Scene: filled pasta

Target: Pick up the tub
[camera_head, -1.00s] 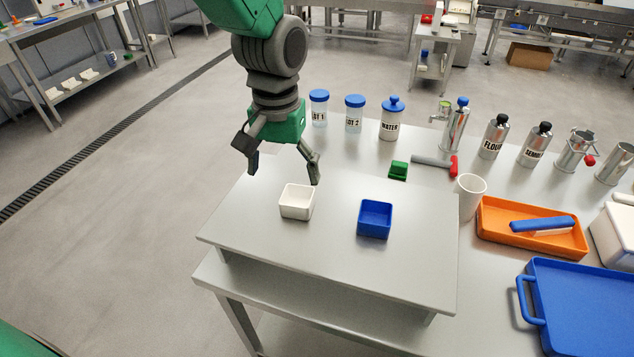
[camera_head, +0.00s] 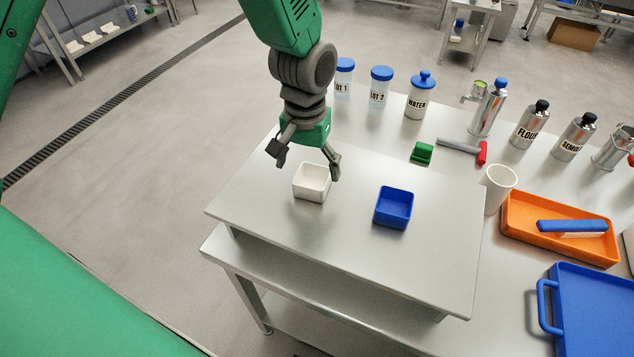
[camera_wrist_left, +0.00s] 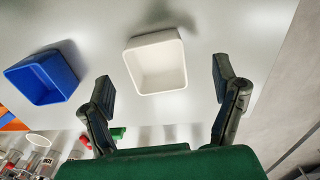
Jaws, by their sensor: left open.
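Two small square tubs stand on the raised grey metal platform, a white tub (camera_head: 311,183) and a blue tub (camera_head: 394,207) to its right. My left gripper (camera_head: 305,168) is open and empty, just behind and above the white tub in the head view. In the left wrist view the white tub (camera_wrist_left: 157,63) lies ahead between the two spread fingers (camera_wrist_left: 163,85), with no contact visible. The blue tub (camera_wrist_left: 42,76) shows at the left there. Both tubs look empty. My right gripper is not seen.
Behind the platform stand lidded jars (camera_head: 380,88), a green block (camera_head: 422,152) and a red-ended tool (camera_head: 460,148). To the right are a white cup (camera_head: 500,188), an orange tray (camera_head: 518,238) and a blue tray (camera_head: 600,310). The platform front is clear.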

